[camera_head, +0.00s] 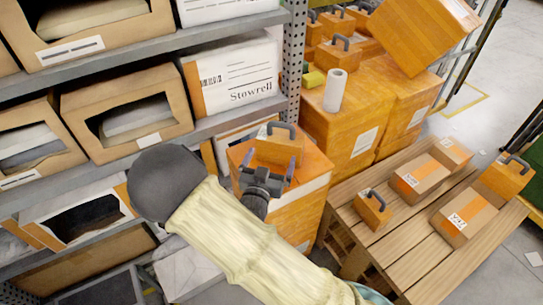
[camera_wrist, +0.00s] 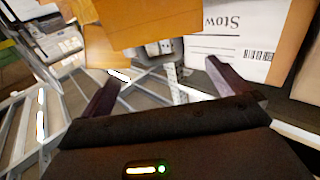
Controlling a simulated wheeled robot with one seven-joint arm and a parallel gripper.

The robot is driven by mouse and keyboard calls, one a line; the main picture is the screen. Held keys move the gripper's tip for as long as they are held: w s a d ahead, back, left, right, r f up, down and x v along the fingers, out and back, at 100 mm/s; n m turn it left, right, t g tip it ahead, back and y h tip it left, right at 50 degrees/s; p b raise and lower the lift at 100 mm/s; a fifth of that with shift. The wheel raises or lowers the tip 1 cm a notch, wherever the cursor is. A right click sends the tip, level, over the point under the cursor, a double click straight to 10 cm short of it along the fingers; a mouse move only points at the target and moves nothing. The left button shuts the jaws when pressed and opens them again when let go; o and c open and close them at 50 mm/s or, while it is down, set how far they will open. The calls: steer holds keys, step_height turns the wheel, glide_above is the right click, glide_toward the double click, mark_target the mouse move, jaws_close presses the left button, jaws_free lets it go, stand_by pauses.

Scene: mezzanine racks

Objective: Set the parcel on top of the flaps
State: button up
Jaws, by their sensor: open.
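I cannot tell whether the fingers touch the parcel. The large box's top is partly hidden, and I cannot clearly make out flaps.
A grey rack (camera_head: 235,25) with cartons and a white Stowrell box (camera_head: 235,75) stands at left. A wooden pallet (camera_head: 400,235) at right holds several small parcels. Stacked orange boxes (camera_head: 345,120) stand behind, with a white roll (camera_head: 334,92) on top. Floor is open at far right.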

stand_by(0.6)
steer(key=d+g, duration=0.1)
steer(key=w+d+f+g, duration=0.1)
steer(key=d, duration=0.1)
steer(key=d+f+m+g, duration=0.1)
steer(key=g, duration=0.1)
steer(key=shift+w+d+f, duration=0.1)
steer(key=shift+w+d, duration=0.2)
steer(key=s+d+r+n+g+y, duration=0.1)
steer(key=s+d+r+g, duration=0.2)
steer(key=s+d+g, duration=0.2)
steer(key=s+d+r+n+g+y, duration=0.2)
steer(key=s+d+g, duration=0.4)
steer(key=s+d, duration=0.4)
steer(key=shift+s+d+r, duration=0.25)
steer(key=shift+s+r, duration=0.4)
steer(key=shift+s, duration=0.35)
steer(key=w+p+v, duration=0.3)
steer(key=p+v, duration=1.2)
steer(key=shift+w+d+r, duration=0.2)
steer(key=shift+d+r, duration=0.05)
steer(key=shift+r, duration=0.2)
